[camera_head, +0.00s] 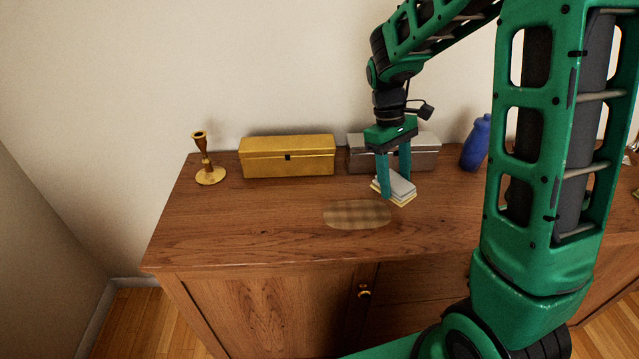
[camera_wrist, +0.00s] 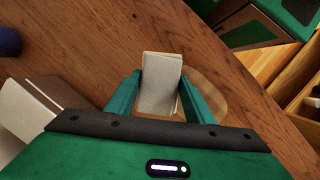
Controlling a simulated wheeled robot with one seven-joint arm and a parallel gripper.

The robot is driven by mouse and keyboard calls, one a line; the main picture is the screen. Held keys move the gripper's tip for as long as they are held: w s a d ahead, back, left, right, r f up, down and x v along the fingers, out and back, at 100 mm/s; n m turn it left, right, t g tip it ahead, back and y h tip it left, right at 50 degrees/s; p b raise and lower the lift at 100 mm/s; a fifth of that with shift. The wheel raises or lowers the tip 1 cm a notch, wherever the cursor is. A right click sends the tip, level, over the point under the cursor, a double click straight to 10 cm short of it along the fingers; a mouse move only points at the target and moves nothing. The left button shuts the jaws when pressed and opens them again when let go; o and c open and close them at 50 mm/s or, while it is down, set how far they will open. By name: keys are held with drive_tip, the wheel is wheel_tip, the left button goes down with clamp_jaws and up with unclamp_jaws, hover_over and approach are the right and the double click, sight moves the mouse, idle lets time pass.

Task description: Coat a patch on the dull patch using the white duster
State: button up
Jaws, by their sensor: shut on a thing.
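The white duster (camera_head: 400,184) is a small folded pad with pale and yellowish layers. My gripper (camera_head: 394,188) points down over the cabinet top and is shut on the duster. In the wrist view the duster (camera_wrist: 161,82) sits between the two green fingers. The dull patch (camera_head: 357,214) is a pale, rounded, faintly checked area on the wood, just in front and to the left of the duster. It also shows in the wrist view (camera_wrist: 208,95), partly hidden by the duster and a finger. I cannot tell whether the duster touches the wood.
A gold box (camera_head: 288,157) and a silver box (camera_head: 423,153) stand along the wall, the silver one partly behind my gripper. A brass candlestick (camera_head: 207,170) stands at the left and a blue bottle (camera_head: 476,146) at the right. The wooden top (camera_head: 250,218) is clear at front left.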

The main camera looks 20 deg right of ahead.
drive_tip(key=shift+r, duration=1.45)
